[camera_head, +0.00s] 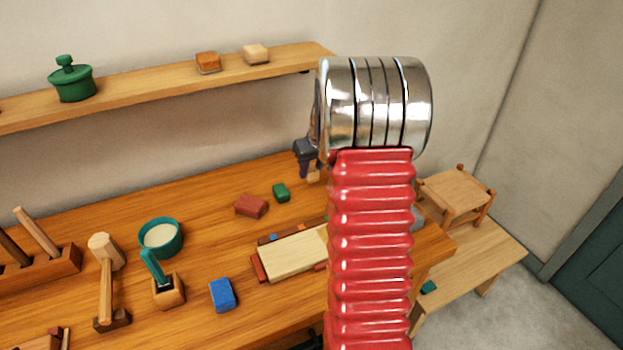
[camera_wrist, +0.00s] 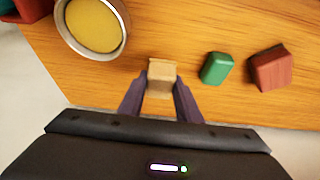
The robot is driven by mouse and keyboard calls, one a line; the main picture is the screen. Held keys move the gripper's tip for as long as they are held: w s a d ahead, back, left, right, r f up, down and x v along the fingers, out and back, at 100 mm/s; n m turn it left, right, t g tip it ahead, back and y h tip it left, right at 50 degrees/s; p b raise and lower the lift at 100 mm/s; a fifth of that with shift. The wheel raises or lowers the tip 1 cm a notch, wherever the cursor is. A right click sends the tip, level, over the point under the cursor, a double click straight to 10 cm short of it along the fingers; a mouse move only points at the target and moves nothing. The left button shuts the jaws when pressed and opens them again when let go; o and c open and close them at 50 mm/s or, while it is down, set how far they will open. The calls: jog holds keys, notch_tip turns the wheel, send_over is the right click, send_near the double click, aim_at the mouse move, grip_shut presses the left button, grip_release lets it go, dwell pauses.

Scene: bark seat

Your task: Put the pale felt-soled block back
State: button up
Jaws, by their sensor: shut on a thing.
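My gripper (camera_head: 306,160) is low over the back of the workbench, partly hidden behind my arm in the head view. It is shut on a small pale wooden block (camera_head: 313,172). In the wrist view the pale block (camera_wrist: 161,76) sits between the two dark fingertips (camera_wrist: 160,92). I cannot tell whether it touches the bench top, and its sole is not clearly visible. Another pale block (camera_head: 256,54) stands on the wall shelf (camera_head: 160,95), right of an orange-brown block (camera_head: 208,62).
A green block (camera_head: 281,192) and a red block (camera_head: 250,206) lie near my gripper. A metal tin with yellow contents (camera_wrist: 95,25) is close by. A green lidded pot (camera_head: 72,80) stands on the shelf. A board (camera_head: 292,253), teal bowl (camera_head: 161,238) and blue block (camera_head: 222,295) are nearer the front.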

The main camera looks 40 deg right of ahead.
aim_at(311, 178)
jog(key=shift+f, duration=1.85)
jog(key=shift+f, duration=0.1)
jog(key=o, duration=1.2)
jog(key=shift+c, duration=0.2)
jog(key=v, duration=1.2)
jog(key=shift+a, duration=0.15)
